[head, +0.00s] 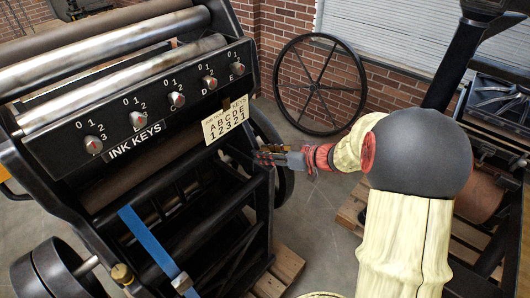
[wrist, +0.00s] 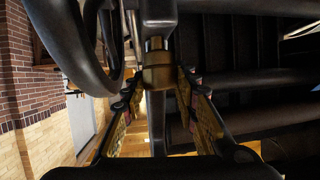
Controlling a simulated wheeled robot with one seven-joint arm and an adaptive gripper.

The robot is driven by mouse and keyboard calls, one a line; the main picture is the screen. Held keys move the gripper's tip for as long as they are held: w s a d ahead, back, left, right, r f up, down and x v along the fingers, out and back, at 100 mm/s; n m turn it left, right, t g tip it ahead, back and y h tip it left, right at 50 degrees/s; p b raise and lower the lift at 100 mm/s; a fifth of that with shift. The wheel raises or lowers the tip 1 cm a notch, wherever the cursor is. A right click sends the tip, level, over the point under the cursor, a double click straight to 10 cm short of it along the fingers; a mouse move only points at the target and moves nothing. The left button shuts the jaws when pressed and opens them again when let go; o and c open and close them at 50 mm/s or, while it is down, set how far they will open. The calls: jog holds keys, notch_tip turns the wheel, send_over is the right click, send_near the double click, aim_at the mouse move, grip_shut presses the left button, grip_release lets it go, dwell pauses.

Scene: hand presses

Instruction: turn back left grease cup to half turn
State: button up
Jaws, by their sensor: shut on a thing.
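A brass grease cup (wrist: 158,76) hangs below a dark fitting at the top centre of the wrist view. My gripper (wrist: 158,88) is shut on this cup, with one finger on each side of it. In the head view my gripper (head: 276,157) is at the right side of the black press (head: 262,190), and the held cup is hidden there. Any turn mark on the cup is too small to tell. Another brass cup (head: 121,273) shows at the near lower corner of the press.
A card (head: 226,120) and a row of ink keys (head: 177,99) are on the press, left of my gripper. A large spoked wheel (head: 319,84) stands by the brick wall. A wooden pallet (head: 283,268) lies under the press. Dark bars (wrist: 250,82) are close right of my fingers.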

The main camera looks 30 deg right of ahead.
jog(key=shift+c, duration=1.1)
jog(key=h+b, duration=0.1)
jog(key=b, duration=0.2)
jog(key=shift+f+m+t, duration=0.15)
jog(key=shift+m+t, duration=0.15)
jog(key=shift+m+t+h+b, duration=0.3)
jog(key=shift+m+b, duration=0.2)
jog(key=shift+b, duration=0.35)
jog(key=shift+r, duration=0.2)
jog(key=o, duration=1.1)
jog(key=shift+o, duration=0.3)
jog(key=v, duration=1.2)
jog(key=shift+o, duration=0.2)
